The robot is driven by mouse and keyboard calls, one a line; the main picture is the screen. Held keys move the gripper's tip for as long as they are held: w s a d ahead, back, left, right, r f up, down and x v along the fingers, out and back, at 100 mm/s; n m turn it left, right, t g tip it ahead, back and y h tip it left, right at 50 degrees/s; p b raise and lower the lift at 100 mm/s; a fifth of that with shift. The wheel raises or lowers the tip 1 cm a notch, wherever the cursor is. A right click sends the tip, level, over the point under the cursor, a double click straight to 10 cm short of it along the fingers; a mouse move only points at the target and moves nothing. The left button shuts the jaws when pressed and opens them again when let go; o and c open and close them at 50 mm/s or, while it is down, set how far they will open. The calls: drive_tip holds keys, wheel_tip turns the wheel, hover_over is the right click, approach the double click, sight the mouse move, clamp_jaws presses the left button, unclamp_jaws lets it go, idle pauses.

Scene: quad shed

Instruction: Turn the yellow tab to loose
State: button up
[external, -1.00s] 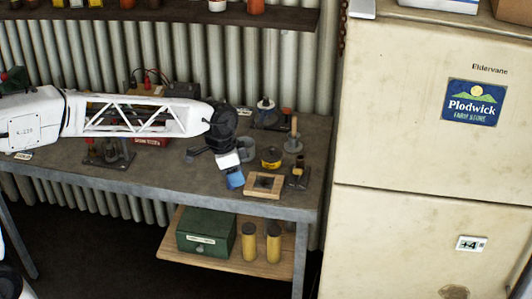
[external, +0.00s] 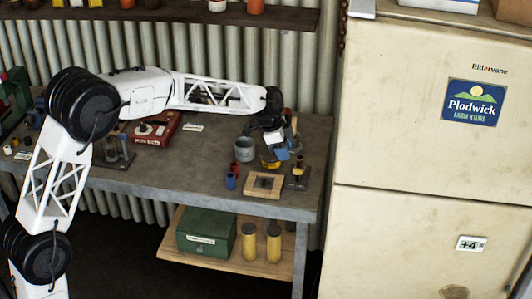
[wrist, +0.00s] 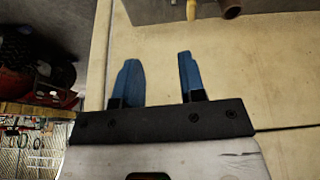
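No part can be clearly made out as the yellow tab. A yellow round object (external: 270,164) on the bench, partly hidden by my gripper, is the clearest yellow thing near it in the external view. My gripper (external: 290,149) is above the right end of the bench, close to this object. In the wrist view my gripper (wrist: 160,80) has its two blue fingers apart with nothing between them. Behind them is a cream panel. A small yellow piece (wrist: 190,9) shows at the top edge; I cannot tell what it belongs to.
The bench (external: 200,178) holds a grey cup (external: 244,149), small red and blue cylinders, a wooden frame (external: 262,194) and a dark stand (external: 298,179). A red box (external: 152,133) sits further left. The tall cream fridge (external: 430,160) stands close on the right.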

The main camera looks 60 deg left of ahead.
sight(297, 169)
drive_tip(key=shift+m, duration=0.3)
drive_tip(key=w+a+f, duration=0.1)
drive_tip(key=w, duration=0.1)
drive_tip(key=w+a+f, duration=0.2)
drive_tip(key=shift+f, duration=0.1)
drive_tip(key=shift+d+f, duration=0.1)
drive_tip(key=shift+x, duration=3.8)
drive_tip(key=shift+d, duration=0.1)
clamp_jaws()
